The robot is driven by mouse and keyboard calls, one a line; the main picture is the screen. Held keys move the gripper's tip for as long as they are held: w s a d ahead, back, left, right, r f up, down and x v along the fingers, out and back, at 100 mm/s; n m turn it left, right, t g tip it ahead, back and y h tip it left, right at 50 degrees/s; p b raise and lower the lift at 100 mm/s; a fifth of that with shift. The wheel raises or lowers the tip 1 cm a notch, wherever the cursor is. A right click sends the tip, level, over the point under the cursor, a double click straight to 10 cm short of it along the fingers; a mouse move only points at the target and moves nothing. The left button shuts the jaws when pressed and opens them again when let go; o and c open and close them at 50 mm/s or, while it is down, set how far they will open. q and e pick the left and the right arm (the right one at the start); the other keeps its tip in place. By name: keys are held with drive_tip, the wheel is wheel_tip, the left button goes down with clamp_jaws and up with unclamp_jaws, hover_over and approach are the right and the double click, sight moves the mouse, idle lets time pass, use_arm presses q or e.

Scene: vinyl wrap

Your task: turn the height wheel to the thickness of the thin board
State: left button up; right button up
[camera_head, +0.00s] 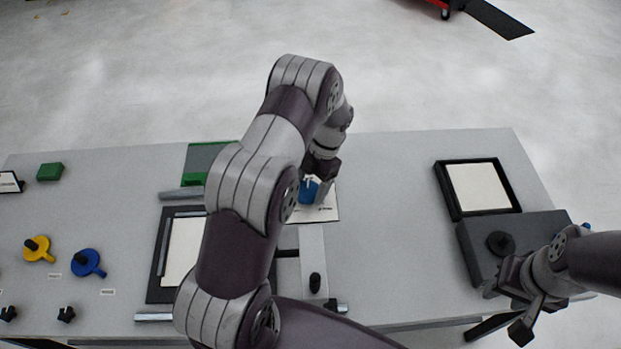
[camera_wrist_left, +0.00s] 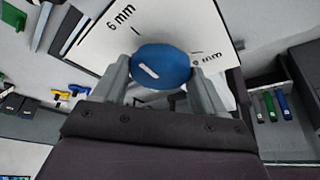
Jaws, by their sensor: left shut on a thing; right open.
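The blue height wheel (camera_wrist_left: 160,62) sits on a white scale card (camera_wrist_left: 185,22) marked "6 mm" and a second mm label I cannot read surely. A short white line is on the wheel's face, left of its middle. My left gripper (camera_wrist_left: 160,74) has its fingers on both sides of the wheel and is shut on it. In the head view the wheel (camera_head: 309,190) is partly hidden by my left arm and gripper (camera_head: 318,188). My right gripper (camera_head: 507,309) is open and empty at the grey block's front edge. I cannot tell which panel is the thin board.
A black-framed white panel (camera_head: 478,187) lies at the right, by a dark grey block (camera_head: 490,258). Another framed panel (camera_head: 183,250) is left of my arm. Yellow (camera_head: 38,250) and blue (camera_head: 88,263) knobbed discs lie at the left. The table between card and right panel is clear.

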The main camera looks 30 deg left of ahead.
use_arm(q)
drive_tip(key=shift+n+p, duration=0.35)
drive_tip(key=shift+n, duration=0.05)
drive_tip(key=shift+f, duration=0.1)
drive_tip(key=o, duration=1)
drive_tip(key=shift+o, duration=0.2)
drive_tip(key=shift+a+r, duration=0.1)
drive_tip(key=shift+r, duration=0.1)
